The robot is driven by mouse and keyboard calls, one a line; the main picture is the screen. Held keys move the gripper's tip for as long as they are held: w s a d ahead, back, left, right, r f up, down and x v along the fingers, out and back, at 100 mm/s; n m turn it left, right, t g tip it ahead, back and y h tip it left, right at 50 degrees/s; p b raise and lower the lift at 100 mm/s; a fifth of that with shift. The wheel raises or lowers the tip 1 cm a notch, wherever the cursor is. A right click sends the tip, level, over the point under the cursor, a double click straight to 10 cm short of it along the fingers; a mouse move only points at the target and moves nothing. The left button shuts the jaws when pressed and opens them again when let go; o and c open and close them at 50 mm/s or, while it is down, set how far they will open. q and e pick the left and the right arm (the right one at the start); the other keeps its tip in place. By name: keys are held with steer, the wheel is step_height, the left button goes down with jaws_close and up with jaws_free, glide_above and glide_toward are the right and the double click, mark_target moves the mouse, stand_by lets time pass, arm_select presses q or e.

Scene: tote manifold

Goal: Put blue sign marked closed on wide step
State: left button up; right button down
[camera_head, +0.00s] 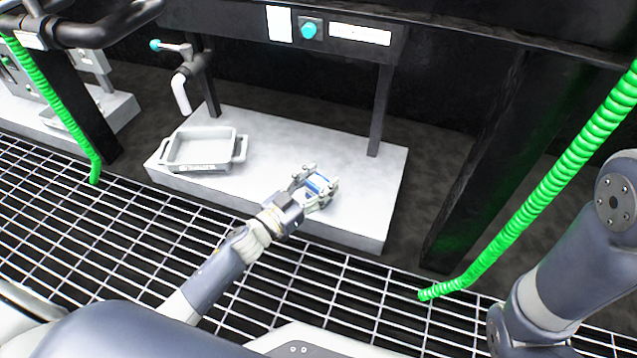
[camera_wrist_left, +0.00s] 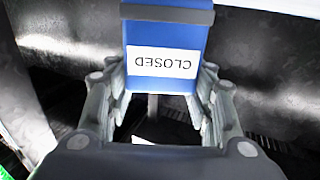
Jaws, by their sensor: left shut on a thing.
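The blue sign (camera_wrist_left: 165,35) has a white label reading CLOSED, upside down in the left wrist view. It also shows as a small blue and white piece in the head view (camera_head: 318,184). My left gripper (camera_head: 314,188) is shut on the sign, with its fingers on both sides of it in the left wrist view (camera_wrist_left: 160,105). In the head view the gripper and sign are over the front right part of the wide pale step (camera_head: 360,165). I cannot tell whether the sign touches the step. My right gripper is not in view; only my right arm shows.
A grey tote (camera_head: 203,150) stands on the left part of the step. A tap with a teal handle (camera_head: 183,80) hangs above it. Dark posts and green hoses (camera_head: 560,175) flank the step. Metal grating (camera_head: 110,225) lies in front. The step's right end is clear.

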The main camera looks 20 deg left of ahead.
arm_select(q)
steer(key=shift+f, duration=0.15)
steer(key=o, duration=1.1)
